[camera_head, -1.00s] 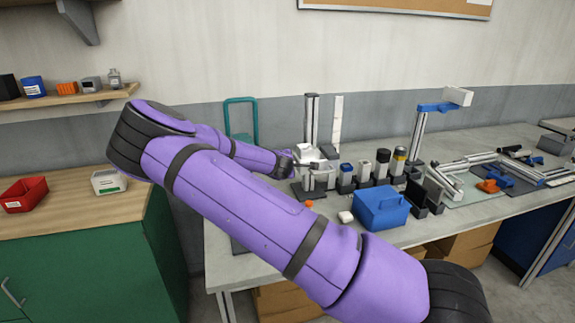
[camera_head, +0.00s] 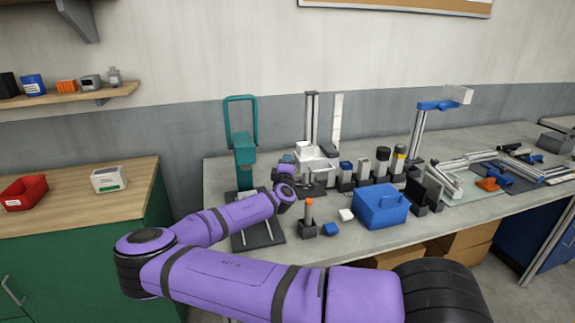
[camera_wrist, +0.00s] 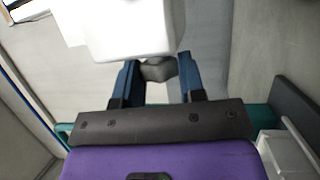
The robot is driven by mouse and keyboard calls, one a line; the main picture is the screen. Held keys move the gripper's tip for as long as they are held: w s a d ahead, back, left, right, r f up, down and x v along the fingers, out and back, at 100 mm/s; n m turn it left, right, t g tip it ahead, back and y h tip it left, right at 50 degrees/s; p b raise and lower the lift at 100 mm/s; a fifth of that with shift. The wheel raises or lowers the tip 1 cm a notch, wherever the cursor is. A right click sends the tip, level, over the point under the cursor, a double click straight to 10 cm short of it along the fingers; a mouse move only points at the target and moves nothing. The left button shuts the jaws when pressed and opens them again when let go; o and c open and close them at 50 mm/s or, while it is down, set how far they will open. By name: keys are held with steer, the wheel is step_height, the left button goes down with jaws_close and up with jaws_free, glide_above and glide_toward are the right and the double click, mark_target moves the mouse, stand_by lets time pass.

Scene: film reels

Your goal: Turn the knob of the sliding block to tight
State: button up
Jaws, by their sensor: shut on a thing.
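The sliding block is most likely the white block (camera_head: 318,164) on the stand with the upright metal post (camera_head: 312,118). It fills the top middle of the wrist view (camera_wrist: 130,28). A dark grey knob (camera_wrist: 158,70) sticks out of it towards me. My gripper (camera_wrist: 158,74) has its two blue fingers on either side of the knob and is shut on it. In the head view my gripper (camera_head: 290,160) is at the left side of the block, small and partly hidden by my wrist. No tight or loose marking can be read.
A teal press (camera_head: 243,150) stands close to the left of my wrist. Several dark holders with vials (camera_head: 363,172) stand just right of the block. A blue box (camera_head: 381,210), a white piece (camera_head: 346,215) and an orange-topped holder (camera_head: 308,218) lie in front.

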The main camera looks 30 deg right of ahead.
stand_by(0.5)
steer(key=o, duration=0.9)
steer(key=shift+r, duration=0.2)
steer(key=shift+o, duration=0.8)
step_height(320, 180, up, 3)
steer(key=shift+r, duration=0.2)
steer(key=s+a, duration=0.1)
steer(key=s, duration=0.4)
steer(key=s+a, duration=0.2)
steer(key=s, duration=0.3)
steer(key=s+a+r, duration=0.1)
steer(key=s, duration=0.4)
steer(key=shift+s+a+r, duration=0.1)
steer(key=shift+s+a, duration=0.05)
steer(key=shift+a, duration=0.05)
steer(key=shift+c, duration=0.7)
